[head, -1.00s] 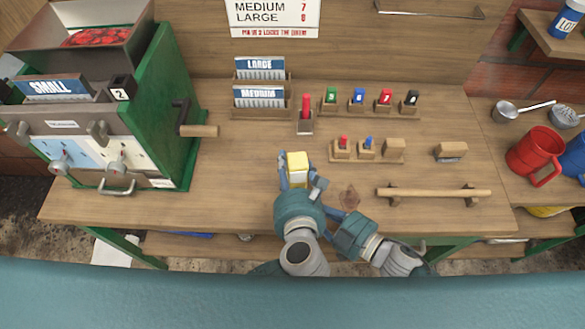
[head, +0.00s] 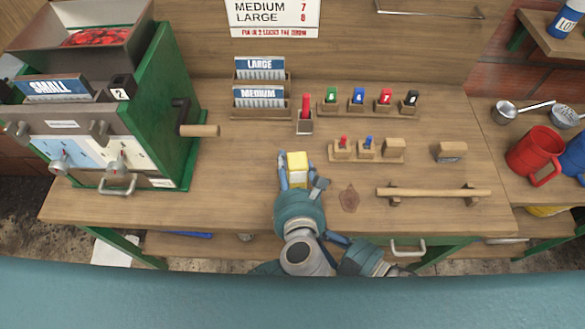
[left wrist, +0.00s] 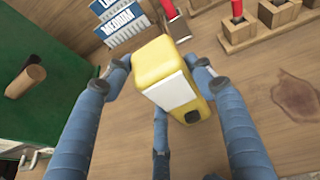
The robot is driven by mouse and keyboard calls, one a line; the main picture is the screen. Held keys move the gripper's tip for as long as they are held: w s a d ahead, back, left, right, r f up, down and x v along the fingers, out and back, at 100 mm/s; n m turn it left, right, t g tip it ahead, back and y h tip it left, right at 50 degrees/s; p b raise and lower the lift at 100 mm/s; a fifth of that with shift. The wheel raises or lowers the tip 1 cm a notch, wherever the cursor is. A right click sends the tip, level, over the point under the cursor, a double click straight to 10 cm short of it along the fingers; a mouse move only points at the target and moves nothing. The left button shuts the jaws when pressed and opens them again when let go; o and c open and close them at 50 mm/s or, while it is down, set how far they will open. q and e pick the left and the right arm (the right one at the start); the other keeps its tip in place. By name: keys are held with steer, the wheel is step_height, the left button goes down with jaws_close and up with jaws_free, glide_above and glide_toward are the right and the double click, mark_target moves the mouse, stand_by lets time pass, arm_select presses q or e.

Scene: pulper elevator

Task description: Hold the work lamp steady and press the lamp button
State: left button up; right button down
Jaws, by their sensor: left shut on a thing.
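The work lamp is a small yellow block (head: 297,163) with a pale panel, over the table near its front middle. My left gripper (head: 297,176) is shut on it. In the left wrist view the lamp (left wrist: 152,66) sits between the blue fingers (left wrist: 163,75), with its white panel and a small dark square, seemingly the button (left wrist: 192,116), towards the camera. I cannot tell whether the lamp touches the table. My right gripper (head: 337,239) is low at the table's front edge, just right of my left wrist and apart from the lamp. Its fingers are mostly hidden.
The green machine (head: 180,110) with a crank stands at left. Card holders (head: 261,98), a red-handled tool (head: 305,110) and coloured pegs in wooden blocks (head: 366,148) stand behind the lamp. A wooden rail (head: 432,192) lies right. Table left of the lamp is clear.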

stand_by(0.3)
arm_select(q)
steer(key=o, duration=1.4)
